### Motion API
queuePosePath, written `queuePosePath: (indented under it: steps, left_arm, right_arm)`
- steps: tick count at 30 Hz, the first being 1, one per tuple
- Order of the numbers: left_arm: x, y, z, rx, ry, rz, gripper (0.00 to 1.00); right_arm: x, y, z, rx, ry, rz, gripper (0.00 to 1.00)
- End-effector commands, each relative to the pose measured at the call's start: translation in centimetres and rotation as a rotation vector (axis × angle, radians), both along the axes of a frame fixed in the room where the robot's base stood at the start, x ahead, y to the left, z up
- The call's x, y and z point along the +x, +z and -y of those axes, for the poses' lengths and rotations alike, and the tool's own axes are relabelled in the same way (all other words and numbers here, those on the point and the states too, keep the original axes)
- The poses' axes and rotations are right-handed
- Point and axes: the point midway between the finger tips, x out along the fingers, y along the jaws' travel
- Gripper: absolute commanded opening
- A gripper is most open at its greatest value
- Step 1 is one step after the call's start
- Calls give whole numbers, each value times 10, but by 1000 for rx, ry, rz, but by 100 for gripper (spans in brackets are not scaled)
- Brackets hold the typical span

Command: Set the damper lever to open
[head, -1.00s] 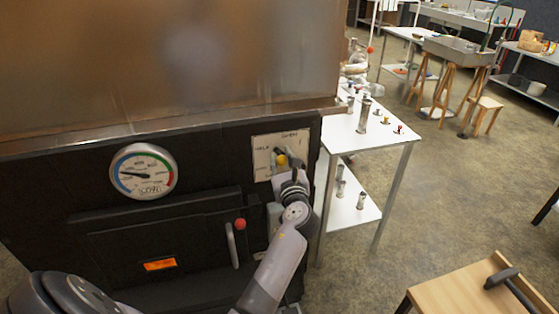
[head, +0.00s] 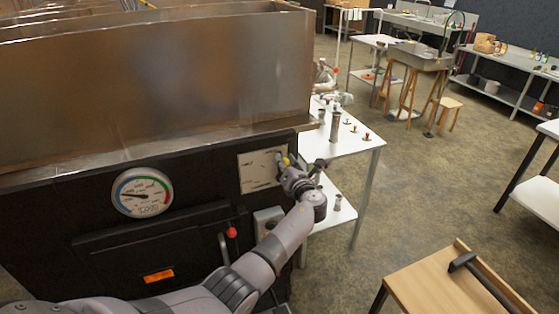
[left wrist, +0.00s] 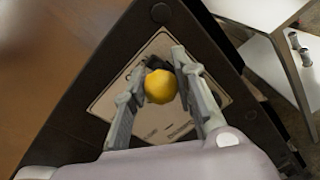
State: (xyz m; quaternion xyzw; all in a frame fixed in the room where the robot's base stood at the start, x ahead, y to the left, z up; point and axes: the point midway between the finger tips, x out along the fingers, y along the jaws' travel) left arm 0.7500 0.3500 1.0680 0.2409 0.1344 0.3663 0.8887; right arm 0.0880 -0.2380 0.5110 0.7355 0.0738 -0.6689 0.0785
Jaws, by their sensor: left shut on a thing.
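The damper lever ends in a yellow knob (head: 287,161), at the right edge of its pale label plate (head: 256,173) on the black evaporator front. The plate's lettering is too small to read surely. My left gripper (head: 289,173) is at the lever and shut on it. In the left wrist view the yellow knob (left wrist: 161,87) sits between the two fingers (left wrist: 160,92), with the plate (left wrist: 113,98) behind. The lever's pivot is largely hidden. My right gripper is out of view.
A round gauge (head: 141,192) and a firebox door with a red-knobbed handle (head: 231,232) are left of my arm. The metal pan (head: 160,85) overhangs above. A white table (head: 345,140) with small items stands close on the right. Open floor lies beyond.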

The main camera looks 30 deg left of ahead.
Motion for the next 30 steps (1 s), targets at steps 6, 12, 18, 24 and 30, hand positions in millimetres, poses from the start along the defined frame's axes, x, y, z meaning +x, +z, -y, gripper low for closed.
queuePosePath:
  steps: [6, 12, 18, 24, 30]
  left_arm:
    - [6, -1, 8, 35, -8, -45, 0]
    - [7, -1, 10, 43, -9, -55, 0]
    - [7, -2, 10, 42, -10, -55, 0]
    - [7, -1, 10, 42, -9, -54, 33]
    - [7, -1, 8, 42, -6, -53, 46]
  right_arm:
    - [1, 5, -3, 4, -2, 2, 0]
    - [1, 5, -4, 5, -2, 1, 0]
    - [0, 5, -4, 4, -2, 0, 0]
    - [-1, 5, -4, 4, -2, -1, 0]
    - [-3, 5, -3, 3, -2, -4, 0]
